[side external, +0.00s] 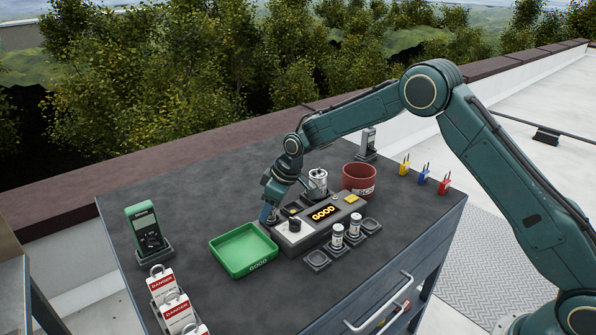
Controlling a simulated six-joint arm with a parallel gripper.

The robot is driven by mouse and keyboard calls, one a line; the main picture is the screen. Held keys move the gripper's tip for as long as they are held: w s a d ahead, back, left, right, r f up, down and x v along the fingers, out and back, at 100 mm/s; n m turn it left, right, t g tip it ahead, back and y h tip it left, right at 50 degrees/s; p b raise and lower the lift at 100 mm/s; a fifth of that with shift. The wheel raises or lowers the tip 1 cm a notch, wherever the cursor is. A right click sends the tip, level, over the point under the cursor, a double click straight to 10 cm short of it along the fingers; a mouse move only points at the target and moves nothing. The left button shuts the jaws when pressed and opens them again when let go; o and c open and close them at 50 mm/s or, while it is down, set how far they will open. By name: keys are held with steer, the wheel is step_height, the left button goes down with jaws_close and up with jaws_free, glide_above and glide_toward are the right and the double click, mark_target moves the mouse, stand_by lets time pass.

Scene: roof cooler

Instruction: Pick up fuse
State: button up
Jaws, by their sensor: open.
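Two small white-and-silver cylinders that look like fuses stand upright near the front of the grey tester: one fuse (337,236) and another fuse (355,225) to its right. A larger silver cylinder (318,180) stands behind the tester; I cannot tell whether it is a fuse. The tester (295,242) has a lit display reading GOOD. My gripper (269,215) is open and low, pointing down at the tester's left end, by the green tray's back right corner. Its fingertips are small here, and I cannot tell whether anything is between them.
The green tray (240,271) looks empty. A red bin (371,180) stands right of the tester. Square dark holders (317,261) sit in front. Yellow, blue (423,176) and red padlocks stand at right. A green meter (145,226) and danger tags (174,308) line the left.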

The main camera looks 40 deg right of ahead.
steer(key=shift+c, duration=0.4)
jaws_close()
steer(key=shift+r, duration=0.15)
step_height(320, 180, up, 20)
stand_by(0.7)
stand_by(0.5)
